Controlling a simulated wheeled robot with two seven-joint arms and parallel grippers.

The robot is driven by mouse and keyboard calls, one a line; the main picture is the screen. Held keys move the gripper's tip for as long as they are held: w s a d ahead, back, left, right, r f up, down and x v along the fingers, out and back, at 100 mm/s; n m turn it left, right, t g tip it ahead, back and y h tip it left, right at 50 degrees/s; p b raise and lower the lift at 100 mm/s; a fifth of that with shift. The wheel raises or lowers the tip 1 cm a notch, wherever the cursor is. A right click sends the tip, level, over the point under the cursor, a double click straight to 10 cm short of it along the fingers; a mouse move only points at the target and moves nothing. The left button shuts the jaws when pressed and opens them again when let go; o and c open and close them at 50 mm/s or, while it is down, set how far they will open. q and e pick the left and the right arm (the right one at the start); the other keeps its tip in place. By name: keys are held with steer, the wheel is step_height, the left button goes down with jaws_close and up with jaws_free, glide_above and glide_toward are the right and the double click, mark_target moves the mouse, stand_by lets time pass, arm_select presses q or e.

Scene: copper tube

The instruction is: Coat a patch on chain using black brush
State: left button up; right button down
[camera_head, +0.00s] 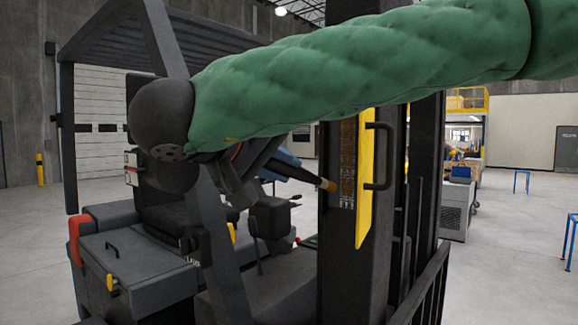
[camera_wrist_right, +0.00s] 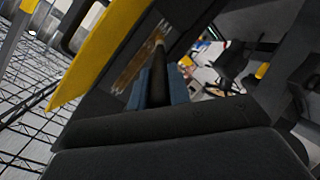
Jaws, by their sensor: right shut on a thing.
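The black brush (camera_head: 304,174) has a tan tip. It is held in the blue fingers of my right gripper (camera_head: 283,161) and points right toward the forklift mast. The chain (camera_head: 347,160) is a brownish, link-patterned strip on the mast beside a yellow plate. The brush tip is close to the chain's left edge; I cannot tell whether they touch. In the right wrist view the gripper (camera_wrist_right: 158,92) is shut around the brush (camera_wrist_right: 158,68), whose tip lies near the brown chain strip (camera_wrist_right: 130,74). My left gripper is not in view.
The yellow plate (camera_head: 364,178) with a black handle (camera_head: 379,156) stands just right of the chain. The forklift's seat and body (camera_head: 150,250) fill the left and lower area. My green-sleeved right arm crosses the top. Open floor lies at the right.

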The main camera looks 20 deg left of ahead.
stand_by(0.3)
steer(key=shift+s+a, duration=0.3)
steer(key=shift+s, duration=0.45)
steer(key=shift+s+a, duration=0.25)
steer(key=shift+s, duration=0.45)
steer(key=shift+w, duration=0.1)
